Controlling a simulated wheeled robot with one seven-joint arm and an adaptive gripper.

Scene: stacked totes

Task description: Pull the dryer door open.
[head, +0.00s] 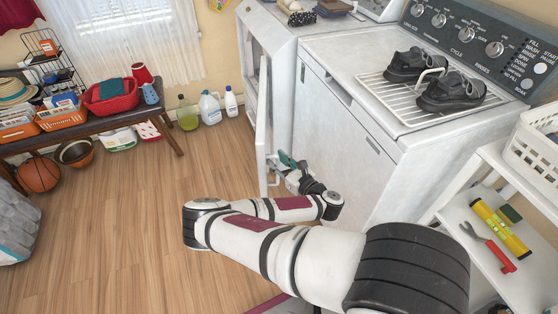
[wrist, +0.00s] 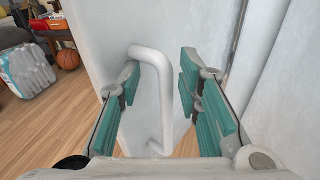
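The white dryer (head: 268,32) stands at the back, left of the machine with the shoes on it. Its door (head: 262,115) stands ajar, seen nearly edge-on in the head view, with a dark gap behind it. The door's white bar handle (wrist: 155,60) runs upright in the wrist view. It shows only in part low on the door in the head view (head: 273,180). My gripper (head: 286,166) is at the handle. In the wrist view its teal-padded fingers (wrist: 159,82) are spread, one on each side of the handle, with visible gaps.
A white washer (head: 345,150) stands close to the right of my gripper, with black shoes (head: 450,90) on a rack. Bottles (head: 209,108) stand by the back wall. A bench (head: 90,122) with baskets is at left. The wooden floor (head: 130,210) left of the door is clear.

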